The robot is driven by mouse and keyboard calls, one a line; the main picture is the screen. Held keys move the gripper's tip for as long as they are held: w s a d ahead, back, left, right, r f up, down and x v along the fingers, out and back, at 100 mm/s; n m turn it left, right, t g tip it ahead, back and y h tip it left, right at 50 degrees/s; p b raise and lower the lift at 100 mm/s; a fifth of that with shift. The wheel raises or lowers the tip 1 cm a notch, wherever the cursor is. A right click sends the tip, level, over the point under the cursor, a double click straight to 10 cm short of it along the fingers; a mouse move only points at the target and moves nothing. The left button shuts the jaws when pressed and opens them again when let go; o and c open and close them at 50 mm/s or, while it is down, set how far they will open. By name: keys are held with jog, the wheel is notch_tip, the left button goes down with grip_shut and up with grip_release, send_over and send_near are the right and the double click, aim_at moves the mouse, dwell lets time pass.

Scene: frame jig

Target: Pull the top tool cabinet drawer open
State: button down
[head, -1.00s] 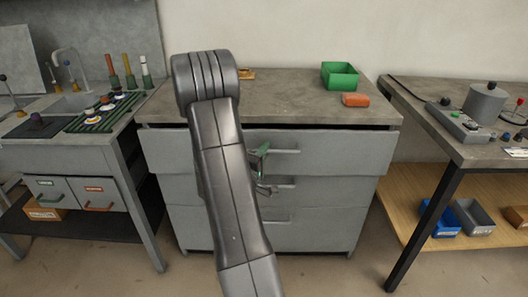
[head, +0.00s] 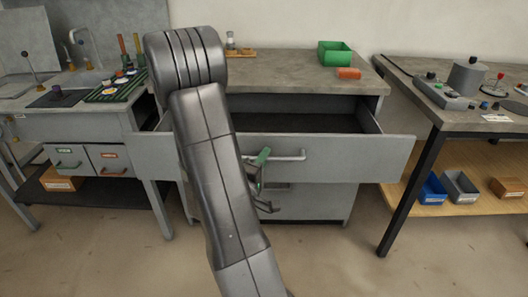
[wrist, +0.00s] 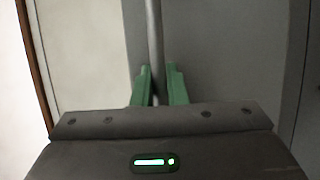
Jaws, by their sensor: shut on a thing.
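The grey tool cabinet (head: 312,203) stands in the middle of the head view. Its top drawer (head: 350,160) is pulled well out, and its dark inside shows behind the front. My gripper (head: 262,158) is at the bar handle (head: 290,155) of that drawer, partly hidden behind my arm. In the wrist view my gripper's green fingers (wrist: 159,88) are shut on the handle bar (wrist: 154,38), one on each side. The left part of the drawer front is hidden by my arm.
The cabinet top holds a green bin (head: 335,54) and an orange block (head: 349,73). A bench (head: 490,126) stands close on the right. A sink bench (head: 70,126) with small drawers stands on the left. Floor in front is clear.

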jog(key=shift+s, duration=0.7)
jog(key=c, duration=1.5)
grip_release()
jog(key=shift+o, duration=0.2)
jog(key=v, duration=1.3)
jog(key=shift+s+a, duration=0.15)
jog(key=shift+s, duration=0.2)
jog(key=shift+f, duration=0.15)
jog(key=shift+w, duration=0.1)
jog(key=x, duration=1.3)
jog(key=shift+w, duration=0.25)
